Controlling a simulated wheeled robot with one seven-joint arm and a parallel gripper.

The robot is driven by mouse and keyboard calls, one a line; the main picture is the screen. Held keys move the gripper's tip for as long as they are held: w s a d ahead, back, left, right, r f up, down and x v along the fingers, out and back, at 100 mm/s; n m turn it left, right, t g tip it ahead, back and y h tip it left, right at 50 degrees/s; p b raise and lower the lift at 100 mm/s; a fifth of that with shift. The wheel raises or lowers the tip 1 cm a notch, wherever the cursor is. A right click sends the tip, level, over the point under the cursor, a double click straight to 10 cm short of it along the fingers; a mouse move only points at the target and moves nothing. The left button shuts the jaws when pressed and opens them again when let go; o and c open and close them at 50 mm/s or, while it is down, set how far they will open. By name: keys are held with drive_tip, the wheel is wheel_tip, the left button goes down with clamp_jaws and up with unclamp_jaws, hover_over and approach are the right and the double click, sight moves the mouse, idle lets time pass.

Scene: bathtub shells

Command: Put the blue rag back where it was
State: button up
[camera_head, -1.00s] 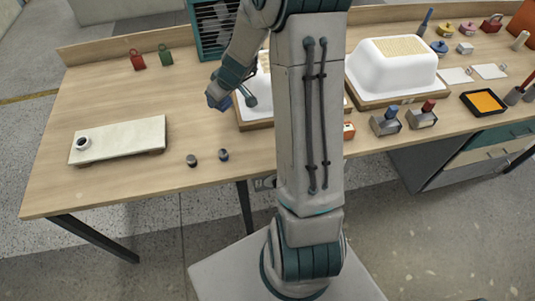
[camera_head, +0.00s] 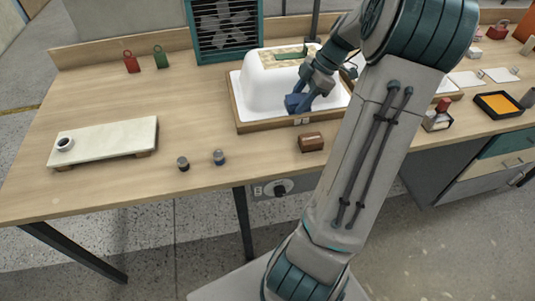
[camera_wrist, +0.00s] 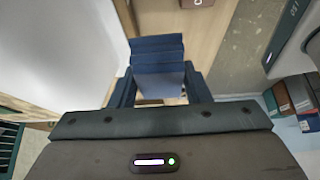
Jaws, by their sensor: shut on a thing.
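The dark blue rag (camera_head: 297,103) is at the end of my gripper (camera_head: 306,98), in front of the near side of a white tub shell (camera_head: 262,84). In the wrist view the folded rag (camera_wrist: 158,52) sits between the two dark blue fingers of my gripper (camera_wrist: 160,88), which are shut on it. The rag appears held above the wood-edged tray (camera_head: 262,127) under the shell; I cannot tell whether it touches anything.
A brown block (camera_head: 311,143) stands in front of the tray. Two small dark cylinders (camera_head: 183,163) (camera_head: 219,157) and a pale slab (camera_head: 110,142) with a cup (camera_head: 65,144) are to the left. The table between slab and tray is clear. My arm hides the second shell.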

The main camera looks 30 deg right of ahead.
hover_over(262, 154)
drive_tip(key=d, duration=0.2)
drive_tip(key=f, duration=0.6)
drive_tip(key=shift+s+a+f, duration=0.15)
drive_tip(key=shift+s+f, duration=0.2)
drive_tip(key=shift+f, duration=2)
drive_tip(key=shift+f, duration=0.1)
drive_tip(key=o, duration=1)
drive_tip(key=shift+c, duration=0.2)
